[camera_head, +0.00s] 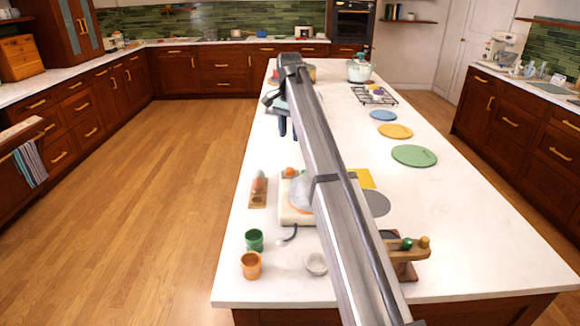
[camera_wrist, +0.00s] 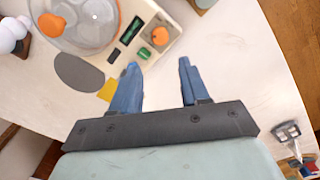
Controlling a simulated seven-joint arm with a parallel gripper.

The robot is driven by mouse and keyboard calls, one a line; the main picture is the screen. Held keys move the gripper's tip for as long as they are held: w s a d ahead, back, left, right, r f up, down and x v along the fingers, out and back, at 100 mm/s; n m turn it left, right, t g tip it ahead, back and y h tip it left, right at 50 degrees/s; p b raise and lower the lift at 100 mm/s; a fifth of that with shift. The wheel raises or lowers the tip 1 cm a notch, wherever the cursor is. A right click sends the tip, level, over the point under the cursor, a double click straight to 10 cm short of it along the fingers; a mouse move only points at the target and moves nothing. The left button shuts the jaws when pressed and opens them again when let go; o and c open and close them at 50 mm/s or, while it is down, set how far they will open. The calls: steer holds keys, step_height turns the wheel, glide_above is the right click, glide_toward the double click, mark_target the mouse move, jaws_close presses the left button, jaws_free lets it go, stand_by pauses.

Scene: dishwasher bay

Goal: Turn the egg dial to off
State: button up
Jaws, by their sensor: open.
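The egg cooker has a cream base (camera_head: 285,213), partly hidden behind my arm in the head view. In the wrist view its base (camera_wrist: 181,52) carries a clear dome (camera_wrist: 85,22) at the upper left. An orange dial (camera_wrist: 160,35) sits on the base's near corner, beside a green button (camera_wrist: 158,53) and a dark display; its exact setting is too small to tell. The dial also shows in the head view (camera_head: 290,171). My gripper (camera_wrist: 158,63) is open and empty. Its blue fingers point towards the dial, apart from it, and they lie beyond the cooker in the head view.
An egg rack (camera_head: 258,198) stands left of the cooker. A green cup (camera_head: 254,240) and an orange cup (camera_head: 251,265) stand near the counter's left edge. A wooden stand (camera_head: 402,265) is at the right front. Coloured discs (camera_head: 414,156) lie farther right, with bare white counter around them.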

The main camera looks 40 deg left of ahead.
mark_target(290, 169)
step_height(290, 169, down, 13)
stand_by(0.5)
steer(key=c, duration=0.8)
steer(key=shift+o, duration=0.2)
steer(key=n, duration=0.5)
steer(key=shift+n, duration=0.4)
steer(key=n, duration=0.6)
stand_by(0.3)
